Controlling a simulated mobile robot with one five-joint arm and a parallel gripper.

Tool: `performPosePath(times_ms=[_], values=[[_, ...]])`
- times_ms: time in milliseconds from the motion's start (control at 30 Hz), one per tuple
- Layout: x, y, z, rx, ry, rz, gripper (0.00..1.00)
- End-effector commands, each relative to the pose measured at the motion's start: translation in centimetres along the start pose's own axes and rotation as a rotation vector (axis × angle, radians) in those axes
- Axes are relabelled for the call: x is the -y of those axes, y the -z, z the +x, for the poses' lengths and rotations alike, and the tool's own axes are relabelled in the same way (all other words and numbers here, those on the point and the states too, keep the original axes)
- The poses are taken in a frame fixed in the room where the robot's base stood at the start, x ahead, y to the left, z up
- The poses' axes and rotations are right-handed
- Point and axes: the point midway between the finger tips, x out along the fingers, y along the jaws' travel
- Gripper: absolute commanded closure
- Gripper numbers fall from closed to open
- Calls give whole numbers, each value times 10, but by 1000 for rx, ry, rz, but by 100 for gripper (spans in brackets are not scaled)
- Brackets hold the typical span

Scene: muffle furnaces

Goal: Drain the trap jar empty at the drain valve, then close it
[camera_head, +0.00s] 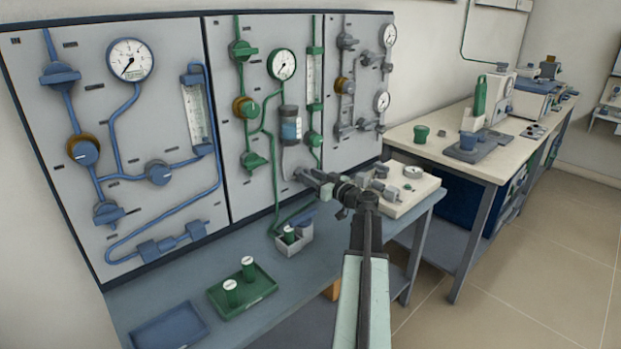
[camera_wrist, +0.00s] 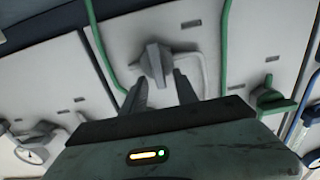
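The trap jar (camera_head: 290,126) hangs on the middle panel, with blue content visible through its wall. A grey valve handle (camera_wrist: 155,62) shows in the wrist view, straight beyond my fingertips, with a grey pipe bending beside it; it appears to be the drain valve. My gripper (camera_head: 303,177) reaches toward the panel just below the jar and hides the valve in the head view. In the wrist view my gripper (camera_wrist: 162,85) has its two fingers apart, with the handle at their tips. I cannot tell whether they touch it. The jar's exact level is too small to read.
A grey caddy (camera_head: 293,238) with a green-bodied bottle stands on the bench below. A green tray (camera_head: 243,291) with two green jars and an empty blue tray (camera_head: 168,328) lie to the left. A pale block with fittings (camera_head: 405,190) stands right of my arm.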

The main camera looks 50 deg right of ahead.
Motion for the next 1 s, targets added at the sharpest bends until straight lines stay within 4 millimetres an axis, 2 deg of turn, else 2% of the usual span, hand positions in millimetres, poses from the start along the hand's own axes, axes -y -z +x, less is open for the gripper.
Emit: performPosePath(times_ms=[167,300,400,433,500,767,1000], values=[[0,0,0,0,-1,0,65],[0,0,0,0,-1,0,100],[0,0,-1,0,-1,0,100],[14,0,-7,0,-5,0,100],[6,0,-2,1,-1,2,100],[1,0,1,-1,5,61,100],[-3,0,2,-1,4,226,100]])
